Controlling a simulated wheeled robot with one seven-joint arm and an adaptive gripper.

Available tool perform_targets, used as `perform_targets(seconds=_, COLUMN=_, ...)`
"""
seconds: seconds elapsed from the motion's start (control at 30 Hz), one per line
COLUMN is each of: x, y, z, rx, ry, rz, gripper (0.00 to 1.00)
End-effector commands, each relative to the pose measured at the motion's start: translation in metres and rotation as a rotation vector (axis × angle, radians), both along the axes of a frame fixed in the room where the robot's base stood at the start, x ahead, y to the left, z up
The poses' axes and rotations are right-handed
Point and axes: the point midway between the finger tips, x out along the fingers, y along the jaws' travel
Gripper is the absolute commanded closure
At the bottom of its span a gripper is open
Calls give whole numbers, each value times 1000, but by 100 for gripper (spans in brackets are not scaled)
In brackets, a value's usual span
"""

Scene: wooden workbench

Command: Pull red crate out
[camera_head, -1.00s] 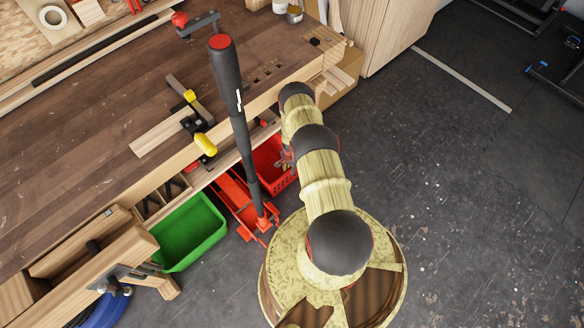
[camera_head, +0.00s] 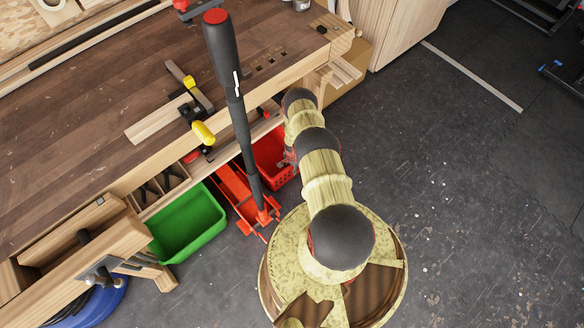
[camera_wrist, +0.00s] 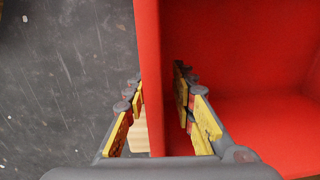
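The red crate (camera_head: 270,150) stands on the floor under the bench's front edge in the head view, partly hidden by my arm. In the wrist view one upright wall of the red crate (camera_wrist: 150,60) runs between my fingers, with the crate's inside to the right. My gripper (camera_wrist: 158,88) is open astride this wall. One yellow-padded finger is outside the crate and the other is inside. Narrow gaps seem to show between the pads and the wall. In the head view my gripper is mostly hidden behind the arm.
A red floor jack (camera_head: 240,195) with a tall black handle (camera_head: 238,125) stands close left of the crate. A green bin (camera_head: 187,222) is farther left. The wooden workbench (camera_head: 90,130) overhangs behind. Dark floor (camera_head: 440,180) at the right is clear.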

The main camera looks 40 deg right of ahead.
Motion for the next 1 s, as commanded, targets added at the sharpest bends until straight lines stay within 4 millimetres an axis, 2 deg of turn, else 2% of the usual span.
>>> perform_targets(seconds=0.33, x=0, y=0, z=-2, rx=0, ry=0, rz=0, gripper=75)
perform_targets(seconds=0.77, x=0, y=0, z=-2, rx=0, ry=0, rz=0, gripper=99)
perform_targets(seconds=1.0, x=0, y=0, z=-2, rx=0, ry=0, rz=0, gripper=100)
